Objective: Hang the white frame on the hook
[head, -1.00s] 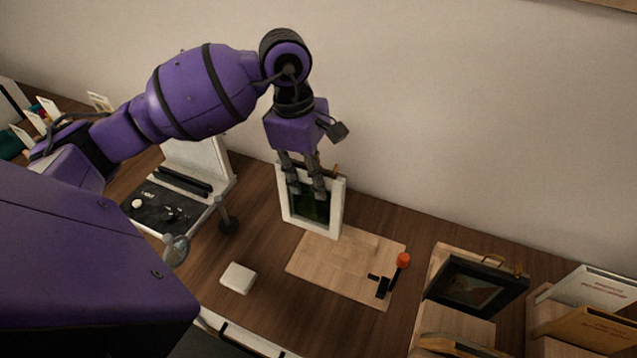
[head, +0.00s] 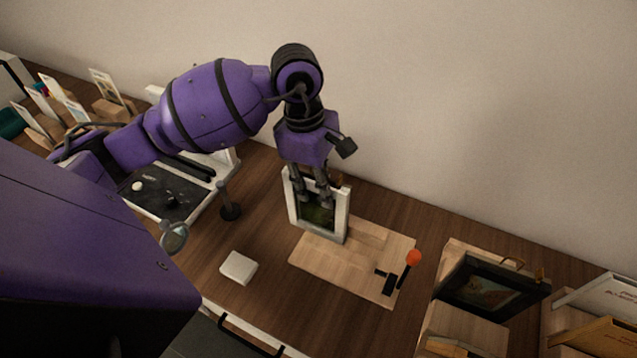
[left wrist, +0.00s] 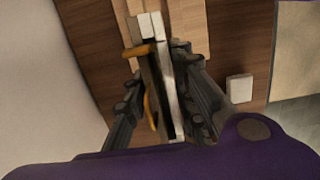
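The white frame (head: 345,215), with a dark green picture, stands about upright at the back edge of a light wooden board (head: 350,275). My left gripper (head: 314,200) reaches down over its top and is shut on it. In the left wrist view the frame (left wrist: 168,85) shows nearly edge-on between the two fingers (left wrist: 160,90), with brass-coloured fittings on one side. Fingers hide part of the picture, and I cannot tell whether the lower edge touches the board. A black stand with an orange ball (head: 413,258) is at the board's right; no clear hook shows. My right gripper is not in view.
A dark frame (head: 487,290) leans on a wooden stand at right, beside a rack of frames (head: 595,310). A small white block (head: 238,268) lies in front. A black post (head: 230,205) and a black tray (head: 160,190) are at left. The wall stands behind.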

